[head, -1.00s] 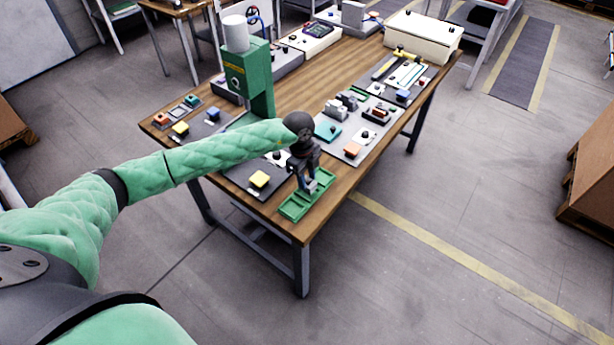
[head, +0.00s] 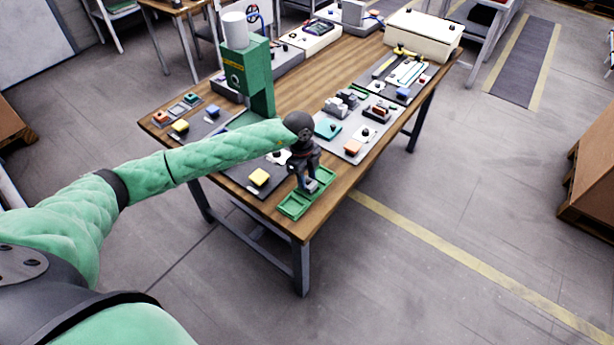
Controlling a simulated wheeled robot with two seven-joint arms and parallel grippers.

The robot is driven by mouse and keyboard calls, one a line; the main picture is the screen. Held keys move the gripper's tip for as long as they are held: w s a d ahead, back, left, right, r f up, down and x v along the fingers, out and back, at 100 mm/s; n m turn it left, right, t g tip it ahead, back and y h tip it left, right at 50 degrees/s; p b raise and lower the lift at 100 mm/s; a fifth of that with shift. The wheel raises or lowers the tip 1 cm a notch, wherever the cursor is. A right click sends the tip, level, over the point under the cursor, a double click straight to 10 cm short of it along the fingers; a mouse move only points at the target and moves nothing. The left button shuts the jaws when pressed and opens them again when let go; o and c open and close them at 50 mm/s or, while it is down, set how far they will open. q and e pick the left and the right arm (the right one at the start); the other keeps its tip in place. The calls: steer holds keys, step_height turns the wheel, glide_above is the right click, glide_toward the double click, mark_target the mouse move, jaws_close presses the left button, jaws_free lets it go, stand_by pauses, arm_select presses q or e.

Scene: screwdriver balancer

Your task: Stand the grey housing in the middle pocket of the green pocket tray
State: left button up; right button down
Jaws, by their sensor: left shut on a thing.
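The green pocket tray (head: 294,207) lies at the near corner of the wooden table. My left gripper (head: 306,184) points down over the tray and is shut on the grey housing (head: 311,186). The housing is small and mostly hidden by the fingers. It is low at the tray, about over its middle; I cannot tell whether it touches the pocket floor. My right gripper is not in view.
A grey mat (head: 354,147) with several small parts lies behind to the right. A green press (head: 250,80) stands at the back left. The table's front edge is close to the tray.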

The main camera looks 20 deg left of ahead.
arm_select(q)
steer(key=shift+f+b, duration=0.4)
steer(key=shift+f, duration=0.25)
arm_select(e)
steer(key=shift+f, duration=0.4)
arm_select(q)
steer(key=o, duration=1.2)
steer(key=shift+c, duration=0.2)
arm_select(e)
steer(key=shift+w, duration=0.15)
